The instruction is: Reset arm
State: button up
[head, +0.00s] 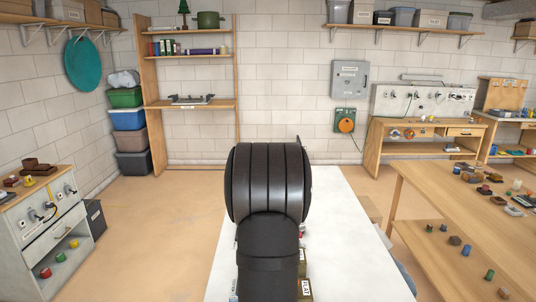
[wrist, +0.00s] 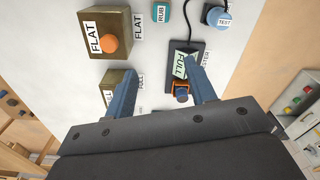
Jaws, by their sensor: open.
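My gripper (wrist: 162,82) shows in the wrist view with its two blue-grey fingers wide apart above the white table (wrist: 160,50). No object is clasped between them. A dark tester (wrist: 196,50) with a label reading FULL lies by the right finger, which overlaps it in the picture. A small dark piece with an orange clip (wrist: 182,88) shows at its near end. In the head view my dark arm stands upright over the white table (head: 345,230) and hides much of it; the gripper's fingers do not show there.
A brown box labelled FLAT (wrist: 92,18) has an orange knob; a second brown box (wrist: 112,78) is partly behind the left finger. A teal RUB item (wrist: 163,10) and a blue TEST item (wrist: 219,17) lie farther off. A wooden table (head: 440,205) with small objects stands right.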

jog(key=w+a+n, duration=0.4)
jog(key=w+n, duration=0.7)
jog(key=shift+w+r, duration=0.25)
jog(key=shift+w, duration=0.1)
